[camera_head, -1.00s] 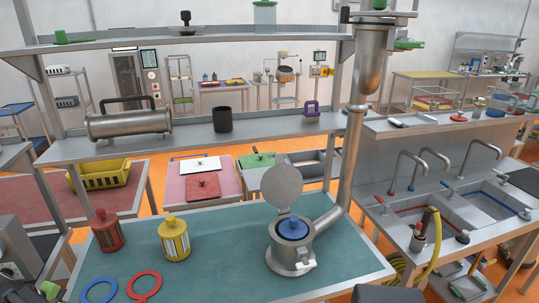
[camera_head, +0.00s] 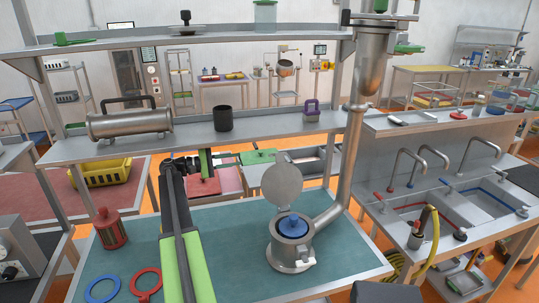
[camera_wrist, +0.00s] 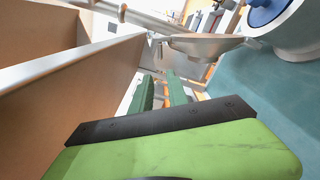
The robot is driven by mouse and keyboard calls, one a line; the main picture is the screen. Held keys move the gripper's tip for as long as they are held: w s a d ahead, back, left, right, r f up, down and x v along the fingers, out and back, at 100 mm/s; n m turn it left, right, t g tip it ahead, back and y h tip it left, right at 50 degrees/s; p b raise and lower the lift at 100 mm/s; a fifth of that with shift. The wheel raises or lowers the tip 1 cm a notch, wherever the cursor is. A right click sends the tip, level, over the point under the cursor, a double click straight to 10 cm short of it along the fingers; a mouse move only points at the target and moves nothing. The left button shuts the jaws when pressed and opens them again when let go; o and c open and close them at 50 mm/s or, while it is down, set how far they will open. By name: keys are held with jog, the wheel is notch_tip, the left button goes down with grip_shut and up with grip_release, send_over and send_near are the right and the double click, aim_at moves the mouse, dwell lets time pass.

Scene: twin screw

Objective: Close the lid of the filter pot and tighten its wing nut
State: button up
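The metal filter pot (camera_head: 291,252) stands on the teal bench top at the lower middle, joined to a slanting pipe. Its round lid (camera_head: 283,186) is open, standing up behind the mouth. A blue filter (camera_head: 292,226) sits in the pot, its knob above the rim. A pale fitting, apparently the wing nut (camera_head: 305,263), is at the pot's front right. My gripper (camera_head: 205,163) is left of the lid, apart from it. In the wrist view its green fingers (camera_wrist: 160,76) are apart and empty; the pot (camera_wrist: 295,30) and blue filter (camera_wrist: 266,10) are at upper right.
A shelf (camera_head: 270,127) runs behind, carrying a metal cylinder (camera_head: 128,122), a black cup (camera_head: 222,118) and a purple handle piece (camera_head: 312,111). A red filter (camera_head: 110,230), a blue ring (camera_head: 102,289) and a red ring (camera_head: 146,283) are at left. Bench right of the pot is clear.

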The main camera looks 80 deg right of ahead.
aim_at(270, 155)
jog(key=x, duration=1.4)
jog(key=shift+s+d, duration=0.15)
jog(key=shift+s, duration=0.2)
grip_shut()
jog(key=shift+w+d, duration=0.1)
dwell(0.3)
